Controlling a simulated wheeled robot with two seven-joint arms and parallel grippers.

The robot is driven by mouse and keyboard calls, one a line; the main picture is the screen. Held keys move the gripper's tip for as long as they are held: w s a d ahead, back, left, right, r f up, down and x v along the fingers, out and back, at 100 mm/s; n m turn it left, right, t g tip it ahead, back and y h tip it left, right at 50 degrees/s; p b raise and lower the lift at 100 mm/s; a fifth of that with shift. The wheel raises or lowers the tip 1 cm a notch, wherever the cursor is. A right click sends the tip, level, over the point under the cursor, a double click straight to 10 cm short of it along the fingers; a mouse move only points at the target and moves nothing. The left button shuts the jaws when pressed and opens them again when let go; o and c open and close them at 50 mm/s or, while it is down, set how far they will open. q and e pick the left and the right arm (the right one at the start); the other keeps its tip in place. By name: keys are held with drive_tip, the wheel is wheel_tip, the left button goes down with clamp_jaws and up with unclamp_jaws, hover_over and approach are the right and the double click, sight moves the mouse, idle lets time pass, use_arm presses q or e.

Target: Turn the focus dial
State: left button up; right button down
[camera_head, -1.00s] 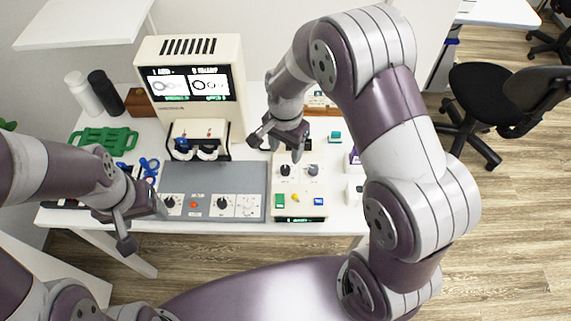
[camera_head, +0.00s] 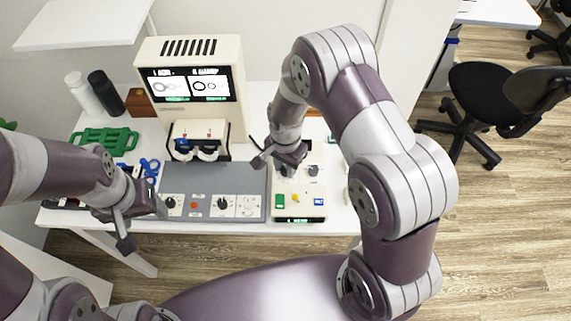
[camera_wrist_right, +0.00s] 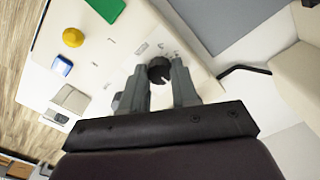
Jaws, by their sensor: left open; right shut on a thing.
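A cream control box (camera_head: 298,208) on the white table bears a black dial and, to its right, a grey dial (camera_head: 314,170). I cannot read which label marks focus. My right gripper (camera_head: 274,168) is over the box's left side. In the right wrist view the right gripper (camera_wrist_right: 159,72) is shut on the black dial (camera_wrist_right: 158,66), which shows between its fingertips. The head view mostly hides that dial behind the gripper. My left gripper (camera_head: 143,226) is open and empty at the front left edge of the grey panel (camera_head: 210,180).
A cream machine with a screen (camera_head: 190,86) stands behind. The grey panel has black dials (camera_head: 222,203) and a red button (camera_head: 193,205). Green (camera_head: 280,201), yellow (camera_head: 295,198) and blue (camera_head: 318,202) buttons sit at the box's front. A green tray (camera_head: 104,139) lies left.

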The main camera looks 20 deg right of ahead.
drive_tip(key=shift+n, duration=0.4)
drive_tip(key=n+p, duration=0.1)
drive_tip(key=n, duration=0.2)
drive_tip(key=shift+r, duration=0.1)
drive_tip(key=n, duration=0.4)
drive_tip(key=shift+n, duration=0.3)
drive_tip(key=shift+p, duration=0.3)
drive_tip(key=c, duration=0.8)
unclamp_jaws()
drive_tip(key=shift+c, duration=0.2)
wheel_tip(320, 180, up, 13)
drive_tip(key=b, duration=0.1)
drive_tip(key=shift+f, duration=0.2)
